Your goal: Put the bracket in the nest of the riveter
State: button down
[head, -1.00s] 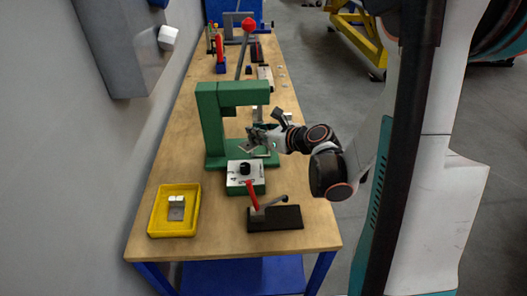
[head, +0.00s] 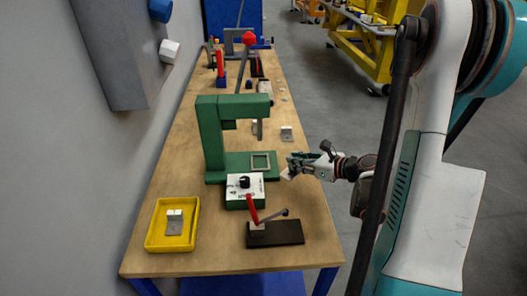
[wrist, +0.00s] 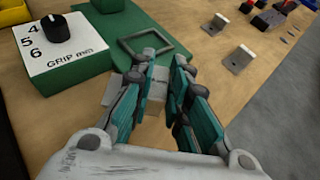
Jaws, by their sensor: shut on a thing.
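The riveter (head: 210,140) is a green C-shaped press with a red-knobbed lever. Its nest (head: 261,161) is a raised square frame on the green base, and looks empty; it also shows in the wrist view (wrist: 146,44). My gripper (head: 289,168) is just right of the base, beside the nest. It is shut on a pale grey bracket (wrist: 155,96), mostly hidden between the teal fingers in the wrist view. The held bracket (head: 285,176) is a small light patch in the head view. I cannot tell how far it is above the table.
A second bracket (head: 287,134) stands on the table behind my gripper. Another bracket (head: 174,226) lies in the yellow tray (head: 151,240) at front left. A white GRIP dial box (head: 244,186) and a black plate with a red-handled lever (head: 285,233) stand in front of the riveter.

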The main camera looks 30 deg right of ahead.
jog(key=w+a, duration=0.1)
jog(key=w, duration=0.2)
jog(key=w+a, duration=0.1)
jog(key=w, duration=0.2)
jog(key=w+a+b, duration=0.1)
jog(key=w+a, duration=0.1)
jog(key=w, duration=0.1)
jog(key=shift+w, duration=0.4)
jog(key=shift+w+a+f+b, duration=0.1)
jog(key=shift+w+a+b, duration=0.15)
jog(key=shift+w, duration=0.35)
jog(key=shift+w+a+b, duration=0.1)
jog(key=shift+w+a, duration=0.2)
jog(key=shift+w, duration=0.3)
jog(key=shift+w+f+b, duration=0.3)
jog(key=shift+f+b, duration=0.1)
jog(key=shift+f, duration=0.25)
jog(key=shift+a, duration=0.1)
jog(key=shift+f, duration=0.15)
jog(key=shift+f+b, duration=0.35)
jog(key=shift+b, duration=0.15)
jog(key=shift+f, duration=0.1)
jog(key=c, duration=1.6)
grip_release()
jog(key=shift+o, duration=0.2)
